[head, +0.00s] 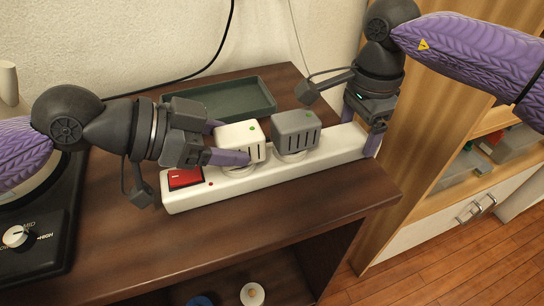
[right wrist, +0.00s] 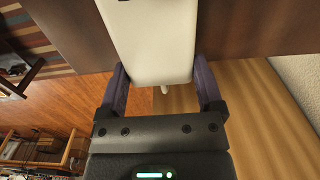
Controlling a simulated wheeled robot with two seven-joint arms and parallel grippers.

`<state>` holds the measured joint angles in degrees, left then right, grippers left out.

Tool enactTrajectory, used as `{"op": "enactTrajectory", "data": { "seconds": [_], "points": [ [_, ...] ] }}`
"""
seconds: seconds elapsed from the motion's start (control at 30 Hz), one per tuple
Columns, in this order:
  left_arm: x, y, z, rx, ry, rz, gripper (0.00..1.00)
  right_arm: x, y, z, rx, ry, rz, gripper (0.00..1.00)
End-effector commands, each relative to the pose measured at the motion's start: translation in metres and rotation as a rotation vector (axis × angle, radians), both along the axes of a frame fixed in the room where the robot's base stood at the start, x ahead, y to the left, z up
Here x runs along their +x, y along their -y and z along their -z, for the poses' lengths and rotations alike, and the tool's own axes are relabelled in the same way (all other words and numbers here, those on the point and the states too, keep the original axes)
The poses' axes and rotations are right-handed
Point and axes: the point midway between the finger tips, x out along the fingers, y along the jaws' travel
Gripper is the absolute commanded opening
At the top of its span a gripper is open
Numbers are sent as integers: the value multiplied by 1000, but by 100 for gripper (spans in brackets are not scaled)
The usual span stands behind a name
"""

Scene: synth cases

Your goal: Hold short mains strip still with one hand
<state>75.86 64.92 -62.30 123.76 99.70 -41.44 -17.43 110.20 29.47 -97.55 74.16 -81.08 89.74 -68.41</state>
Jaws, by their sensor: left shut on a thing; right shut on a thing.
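The short mains strip (head: 330,157) is a white bar lying on the brown wooden table, with a red switch (head: 185,178) at its left end. A white plug block (head: 240,141) and a grey plug block (head: 295,132) sit on it. My left gripper (head: 226,143) is shut on the white plug block, its purple fingers on either side. My right gripper (head: 363,130) is shut on the right end of the strip. In the right wrist view the white strip end (right wrist: 147,45) is between the purple fingers of my right gripper (right wrist: 163,85).
A dark green tray (head: 222,100) lies behind the strip. A black appliance with a white knob (head: 15,236) stands at the left. A black cable (head: 222,45) hangs along the wall. A wooden cabinet (head: 425,190) stands at the right. The table front is clear.

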Motion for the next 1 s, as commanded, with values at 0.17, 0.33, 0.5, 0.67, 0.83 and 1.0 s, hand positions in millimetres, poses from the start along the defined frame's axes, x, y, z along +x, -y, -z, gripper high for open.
{"op": "enactTrajectory", "data": {
  "seconds": [0.17, 0.33, 0.5, 0.67, 0.83, 1.0],
  "points": [
    [0, 0, -9, -3, 5, 1, 0, 0, 0, 0, 0, -1, 0, 14],
    [0, 0, -16, -3, 4, 0, 0, 0, 0, 0, 0, -1, 0, 14],
    [0, 0, -23, -2, 4, 1, 0, 0, 0, 0, 0, -1, 0, 14],
    [0, 0, -29, -3, 4, 0, 0, 0, 0, 0, 0, -1, 1, 14],
    [0, 0, -36, -3, 3, 0, 0, 0, 0, 1, 0, -1, 1, 14],
    [0, 0, -38, -2, 2, 0, 0, 0, 0, 1, 0, -1, 1, 14]
  ]
}}
